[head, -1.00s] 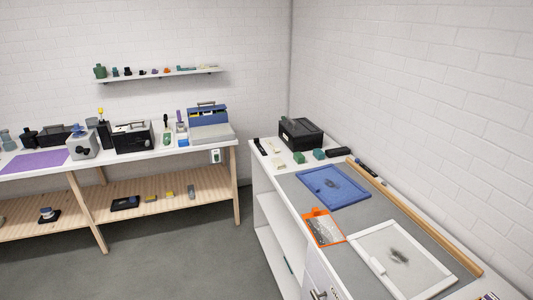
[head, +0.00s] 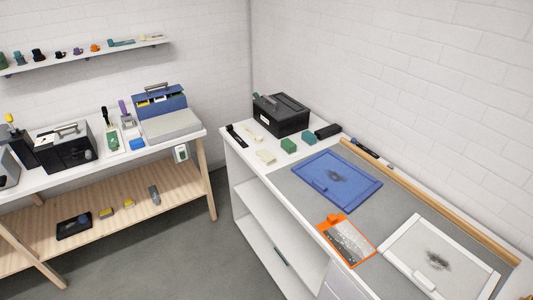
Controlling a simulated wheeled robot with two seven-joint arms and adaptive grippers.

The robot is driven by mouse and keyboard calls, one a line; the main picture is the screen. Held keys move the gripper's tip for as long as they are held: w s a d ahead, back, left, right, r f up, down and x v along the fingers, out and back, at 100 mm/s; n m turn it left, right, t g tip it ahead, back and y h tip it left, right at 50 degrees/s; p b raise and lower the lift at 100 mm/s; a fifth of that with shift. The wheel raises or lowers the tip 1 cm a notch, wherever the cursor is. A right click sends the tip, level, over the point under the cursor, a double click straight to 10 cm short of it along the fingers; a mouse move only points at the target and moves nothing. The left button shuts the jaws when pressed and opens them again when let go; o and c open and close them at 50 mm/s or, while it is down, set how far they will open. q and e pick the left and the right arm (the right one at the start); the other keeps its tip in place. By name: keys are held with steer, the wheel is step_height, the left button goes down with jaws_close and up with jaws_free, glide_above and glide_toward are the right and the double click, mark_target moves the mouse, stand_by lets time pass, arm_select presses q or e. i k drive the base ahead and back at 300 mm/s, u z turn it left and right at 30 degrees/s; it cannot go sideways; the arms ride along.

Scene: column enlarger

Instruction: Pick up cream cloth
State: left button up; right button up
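Two small cream items lie near the left end of the white counter: a flat, uneven cream piece (head: 266,157) nearer the front edge, and a thin cream piece (head: 254,133) farther back. Either may be the cream cloth; at this size I cannot tell which. Both lie between a slim black item and the green blocks, in front of the black box. Nothing covers them. Neither of my grippers shows in the head view.
A wooden-legged bench (head: 205,172) stands left. Grey floor (head: 190,250) lies clear between.

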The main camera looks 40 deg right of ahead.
mark_target(265, 155)
steer(key=z, duration=0.35)
steer(key=i, duration=2.6)
steer(key=z, duration=2.75)
